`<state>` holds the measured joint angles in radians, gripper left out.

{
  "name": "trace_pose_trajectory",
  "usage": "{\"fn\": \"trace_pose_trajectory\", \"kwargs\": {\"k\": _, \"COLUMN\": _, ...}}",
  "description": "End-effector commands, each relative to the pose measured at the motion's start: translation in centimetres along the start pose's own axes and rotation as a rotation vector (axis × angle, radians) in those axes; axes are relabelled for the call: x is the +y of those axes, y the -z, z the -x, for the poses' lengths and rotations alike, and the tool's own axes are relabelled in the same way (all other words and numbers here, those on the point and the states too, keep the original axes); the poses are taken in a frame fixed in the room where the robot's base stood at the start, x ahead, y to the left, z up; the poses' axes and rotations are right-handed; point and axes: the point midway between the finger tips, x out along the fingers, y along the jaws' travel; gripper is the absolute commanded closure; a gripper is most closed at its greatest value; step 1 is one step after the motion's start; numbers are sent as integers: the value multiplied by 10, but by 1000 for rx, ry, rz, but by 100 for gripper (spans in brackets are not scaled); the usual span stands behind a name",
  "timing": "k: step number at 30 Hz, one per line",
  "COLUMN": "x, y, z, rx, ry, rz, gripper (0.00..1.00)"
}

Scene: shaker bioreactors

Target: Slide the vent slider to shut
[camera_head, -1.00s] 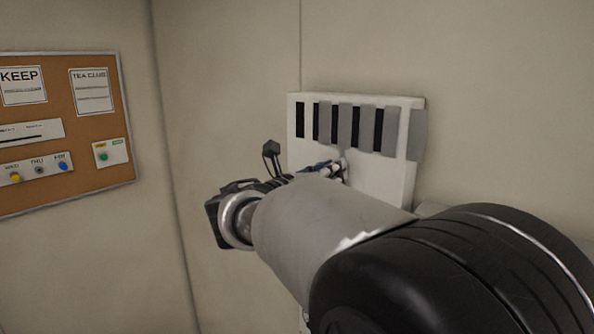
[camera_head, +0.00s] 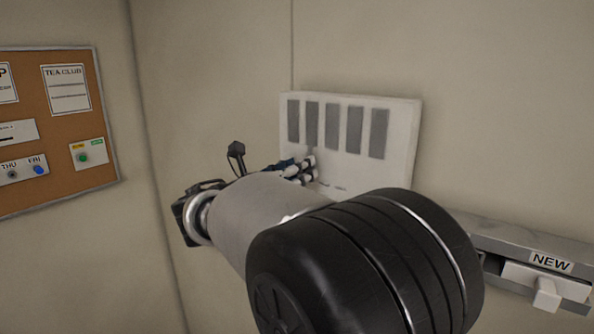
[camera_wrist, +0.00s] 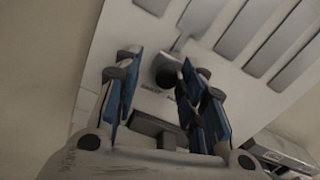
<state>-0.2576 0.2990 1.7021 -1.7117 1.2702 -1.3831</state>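The vent (camera_head: 405,135) is a white wall panel. All its slots show grey slats (camera_head: 378,133), with no black gaps visible. In the wrist view the vent panel (camera_wrist: 112,45) fills the middle, with grey slats (camera_wrist: 245,25) at the top. A dark round knob (camera_wrist: 168,76) on it, seemingly the slider's, sits between my fingers, nearer the right one; I cannot tell whether they touch. My gripper (camera_head: 303,170) is at the panel's lower left, also in the wrist view (camera_wrist: 165,85), with its blue-padded fingers apart. My arm hides the panel's lower part in the head view.
A cork notice board (camera_head: 60,120) hangs on the left wall. The wall between the board and the vent is bare.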

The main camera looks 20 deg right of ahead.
Motion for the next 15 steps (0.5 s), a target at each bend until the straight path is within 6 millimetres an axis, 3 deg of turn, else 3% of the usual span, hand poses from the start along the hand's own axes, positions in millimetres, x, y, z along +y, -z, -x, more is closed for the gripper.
{"fn": "trace_pose_trajectory", "kwargs": {"k": 10, "x": -1, "y": -1, "z": 3, "rx": -1, "ry": 1, "rz": -2, "gripper": 61}}
{"fn": "trace_pose_trajectory", "kwargs": {"k": 15, "x": 0, "y": -1, "z": 27, "rx": -2, "ry": -2, "rz": -1, "gripper": 61}}
